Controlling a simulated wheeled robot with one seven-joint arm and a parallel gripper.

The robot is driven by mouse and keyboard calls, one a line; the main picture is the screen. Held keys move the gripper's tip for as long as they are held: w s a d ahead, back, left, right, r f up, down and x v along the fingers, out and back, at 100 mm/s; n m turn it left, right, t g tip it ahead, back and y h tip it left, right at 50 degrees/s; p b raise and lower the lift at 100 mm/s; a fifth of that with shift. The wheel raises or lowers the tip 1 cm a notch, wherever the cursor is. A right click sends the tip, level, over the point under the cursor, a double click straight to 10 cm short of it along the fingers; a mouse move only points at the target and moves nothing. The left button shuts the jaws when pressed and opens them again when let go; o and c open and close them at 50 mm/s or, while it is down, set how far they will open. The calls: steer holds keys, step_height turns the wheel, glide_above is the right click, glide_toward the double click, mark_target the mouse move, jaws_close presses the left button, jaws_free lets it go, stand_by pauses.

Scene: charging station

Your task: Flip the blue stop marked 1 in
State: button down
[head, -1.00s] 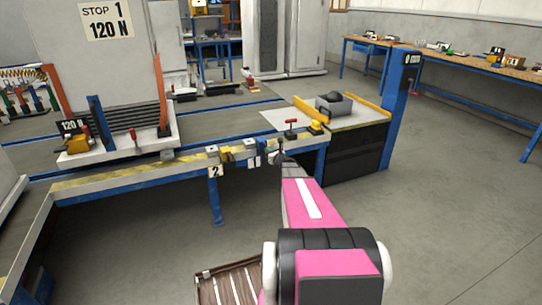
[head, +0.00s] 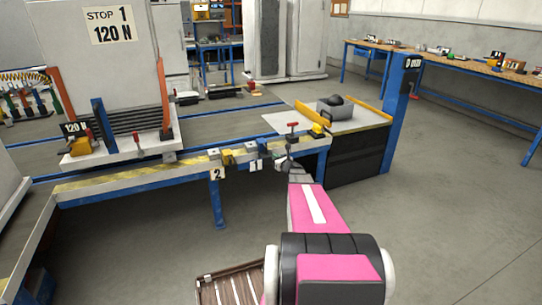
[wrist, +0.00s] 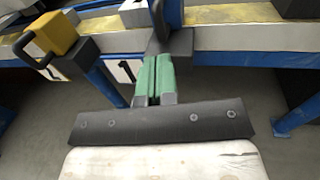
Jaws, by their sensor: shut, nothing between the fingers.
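The blue stop (head: 263,149) sits on the near rail of the conveyor, beside a white plate marked 1 (head: 256,166). In the wrist view the blue stop (wrist: 172,13) is at the top centre, with a dark lever and block in front of it; the plate marked 1 (wrist: 124,70) hangs to the left. My gripper (head: 284,162) is just right of the plate in the head view. In the wrist view my gripper (wrist: 155,60) has its green fingers together, empty, with the tips close below the dark block. I cannot tell whether they touch it.
A yellow stop (head: 228,158) with a plate marked 2 (head: 217,174) is left along the rail. A blue leg (head: 216,207) stands below the rail; the floor in front is open.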

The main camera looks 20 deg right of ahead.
steer(key=v, duration=0.7)
steer(key=shift+s, duration=0.15)
